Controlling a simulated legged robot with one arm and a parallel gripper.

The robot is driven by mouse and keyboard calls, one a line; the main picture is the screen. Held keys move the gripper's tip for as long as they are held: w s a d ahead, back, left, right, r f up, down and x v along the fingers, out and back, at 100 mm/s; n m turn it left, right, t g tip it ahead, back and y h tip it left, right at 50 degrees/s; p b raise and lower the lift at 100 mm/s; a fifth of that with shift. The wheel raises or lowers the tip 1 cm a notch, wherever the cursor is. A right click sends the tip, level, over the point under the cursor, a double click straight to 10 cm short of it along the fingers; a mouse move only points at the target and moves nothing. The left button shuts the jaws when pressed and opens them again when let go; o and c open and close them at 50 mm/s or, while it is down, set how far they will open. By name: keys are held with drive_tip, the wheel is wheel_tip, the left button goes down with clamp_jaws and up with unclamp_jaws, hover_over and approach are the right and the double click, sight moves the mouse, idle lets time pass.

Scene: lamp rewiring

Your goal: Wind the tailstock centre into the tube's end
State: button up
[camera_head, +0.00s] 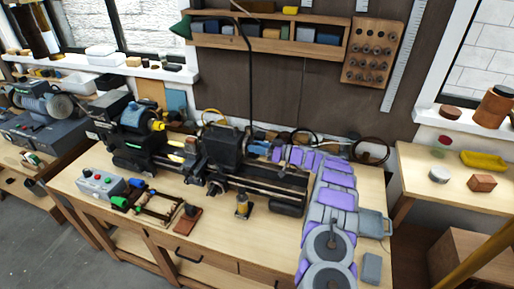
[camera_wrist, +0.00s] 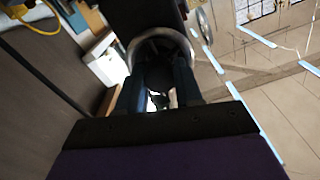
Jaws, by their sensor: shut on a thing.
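The lathe (camera_head: 135,128) stands on the workbench, with its headstock at the left. A dark block (camera_head: 222,145), seemingly the tailstock, sits on the rails right of it. Short yellow parts (camera_head: 177,157) show between them; I cannot make out the tube's end or the centre's tip. My gripper (camera_head: 258,150) reaches in from the right, at the block's right side. In the wrist view, a grey metal ring (camera_wrist: 160,32), seemingly the handwheel's rim, curves around the far ends of my gripper's dark fingers (camera_wrist: 158,75). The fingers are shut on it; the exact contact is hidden.
A black lamp stem (camera_head: 249,80) rises behind the lathe. Cable coils (camera_head: 371,150) lie at the back right.

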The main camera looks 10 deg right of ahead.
drive_tip(key=shift+d, duration=0.1)
drive_tip(key=shift+c, duration=1)
drive_tip(key=shift+f, duration=0.1)
